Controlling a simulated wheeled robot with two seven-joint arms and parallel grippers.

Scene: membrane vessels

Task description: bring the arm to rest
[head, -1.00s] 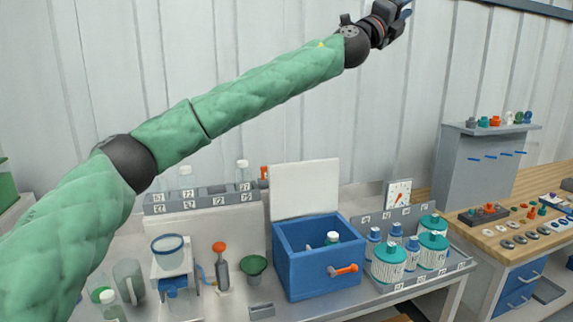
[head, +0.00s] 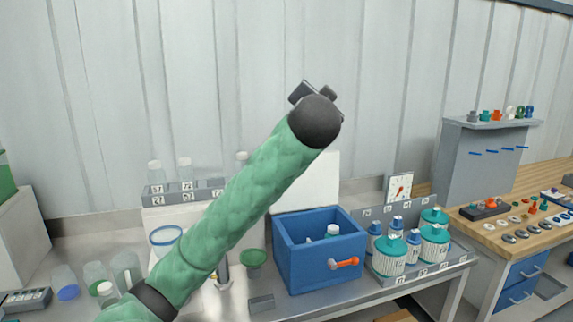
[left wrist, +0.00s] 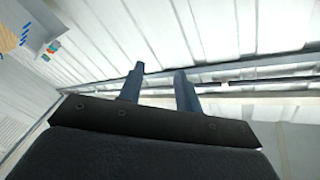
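My left arm comes in from the bottom left of the head view, in a green padded sleeve, and reaches up in front of the wall. My left gripper (head: 312,92) is mostly hidden behind the dark wrist joint there. In the left wrist view the two fingers of this gripper (left wrist: 160,72) stand apart with nothing between them, against the pale wall and a rail. The gripper is high above the bench and touches nothing that I can see. My right arm and gripper are not in view.
Below stands an open blue box (head: 322,270) with an orange handle and a bottle inside. Teal-lidded vessels (head: 388,262) are to its right, a green funnel (head: 253,258) to its left. A grey stand (head: 485,160) is further right. The air before the wall is free.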

